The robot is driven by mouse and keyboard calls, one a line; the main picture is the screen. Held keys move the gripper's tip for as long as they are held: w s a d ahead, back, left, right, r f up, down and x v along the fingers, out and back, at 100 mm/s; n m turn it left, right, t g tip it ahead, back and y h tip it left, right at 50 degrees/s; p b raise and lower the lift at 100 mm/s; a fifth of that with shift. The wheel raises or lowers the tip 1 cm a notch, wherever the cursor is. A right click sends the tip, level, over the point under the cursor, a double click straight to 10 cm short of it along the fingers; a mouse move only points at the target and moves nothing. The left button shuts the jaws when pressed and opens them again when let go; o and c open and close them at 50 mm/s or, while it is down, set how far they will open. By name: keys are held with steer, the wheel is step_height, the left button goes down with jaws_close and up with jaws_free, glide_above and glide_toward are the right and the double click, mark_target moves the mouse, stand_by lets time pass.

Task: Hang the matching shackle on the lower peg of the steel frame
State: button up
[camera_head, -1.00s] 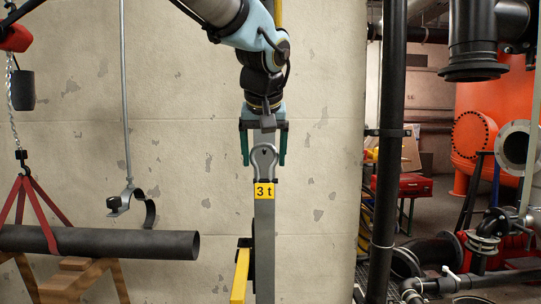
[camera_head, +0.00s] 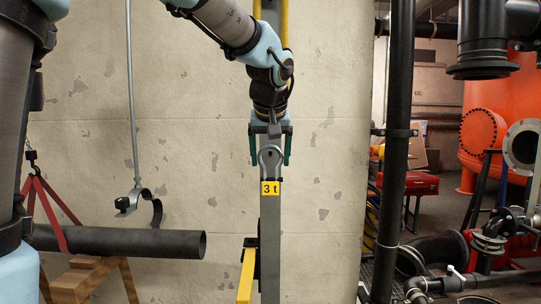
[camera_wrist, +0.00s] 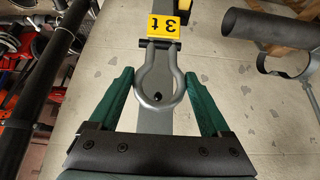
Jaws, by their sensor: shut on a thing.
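The grey steel shackle (camera_head: 270,158) is held bow-up between the green fingers of my gripper (camera_head: 270,146). In the wrist view, the shackle (camera_wrist: 158,98) fills most of the space between the fingers (camera_wrist: 158,82), its pin towards the top of the picture. A yellow "3 t" tag (camera_head: 270,188) shows just below the pin. The grey upright of the steel frame (camera_head: 270,240) stands directly behind the shackle. A small dark round spot (camera_wrist: 158,96) shows inside the bow in the wrist view. I cannot tell whether it is the lower peg's end, or whether the shackle touches the frame.
A yellow part (camera_head: 246,275) sticks out left of the upright. A dark pipe (camera_head: 130,242) rests on wooden supports at left, with a hanging clamp (camera_head: 140,200) above it. A black vertical pipe (camera_head: 394,150) stands at right. The concrete wall (camera_head: 200,110) is behind.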

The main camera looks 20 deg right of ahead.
mark_target(270, 154)
steer(key=shift+w+d+p, duration=0.25)
steer(key=shift+w+p, duration=0.05)
steer(key=shift+w, duration=0.3)
steer(key=shift+w+d+p, duration=0.3)
steer(key=shift+w, duration=0.3)
steer(key=shift+w+d+p, duration=0.25)
steer(key=shift+w+p, duration=0.05)
steer(key=shift+w, duration=0.3)
steer(key=shift+b+x, duration=0.5)
steer(key=shift+x, duration=0.5)
steer(key=o, duration=1.4)
